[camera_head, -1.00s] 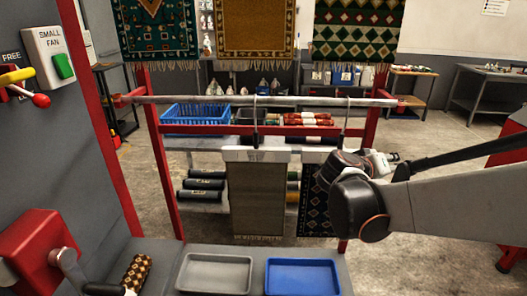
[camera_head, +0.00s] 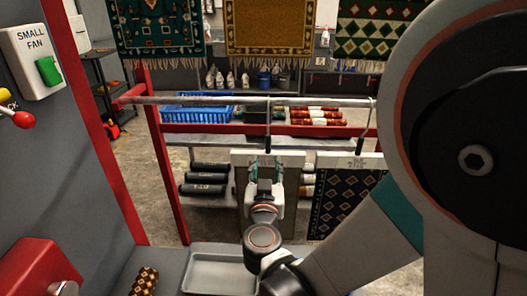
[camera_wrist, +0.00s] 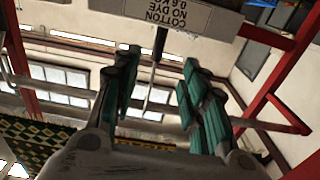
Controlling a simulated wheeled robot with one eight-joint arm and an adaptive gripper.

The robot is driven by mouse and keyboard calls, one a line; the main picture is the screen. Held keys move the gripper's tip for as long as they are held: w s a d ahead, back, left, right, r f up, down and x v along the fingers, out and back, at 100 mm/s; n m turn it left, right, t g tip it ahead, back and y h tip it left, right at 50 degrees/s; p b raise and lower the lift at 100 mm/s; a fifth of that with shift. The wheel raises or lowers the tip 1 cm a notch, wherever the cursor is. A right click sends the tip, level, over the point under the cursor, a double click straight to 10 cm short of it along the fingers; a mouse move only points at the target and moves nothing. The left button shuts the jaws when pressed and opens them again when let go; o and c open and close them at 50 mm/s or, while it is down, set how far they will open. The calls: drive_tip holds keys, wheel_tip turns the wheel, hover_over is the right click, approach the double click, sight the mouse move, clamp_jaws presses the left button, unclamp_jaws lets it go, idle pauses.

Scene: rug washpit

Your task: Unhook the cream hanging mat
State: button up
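The cream mat (camera_head: 240,192) hangs from a pale header bar (camera_head: 294,159), on a hook (camera_head: 268,125) over the horizontal rail (camera_head: 200,100). It looks beige-grey, and my gripper and arm hide much of it. My gripper (camera_head: 266,164) is upright in front of the header. In the wrist view my gripper (camera_wrist: 158,66) is open, its teal-padded fingers apart. The hook's thin stem (camera_wrist: 153,70) shows between them in the picture; I see no contact. A header label (camera_wrist: 178,12) reads "COTTON NO DYE" there.
A dark patterned mat (camera_head: 345,200) hangs close to the right on its own hook (camera_head: 366,130). A grey tray (camera_head: 215,272) lies below on the counter. Red posts (camera_head: 165,165) frame the rail. Rugs (camera_head: 268,28) hang behind. My arm covers the right side.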

sight(268, 145)
drive_tip(key=shift+w+d+p, duration=0.15)
drive_tip(key=shift+w+p, duration=0.15)
drive_tip(key=shift+w, duration=1.7)
drive_tip(key=shift+w+d+p, duration=0.1)
drive_tip(key=shift+w+p, duration=0.2)
drive_tip(key=shift+w, duration=4.1)
drive_tip(key=shift+c, duration=0.6)
clamp_jaws()
drive_tip(key=shift+r, duration=0.15)
drive_tip(key=shift+r+p, duration=1.2)
drive_tip(key=shift+r, duration=0.85)
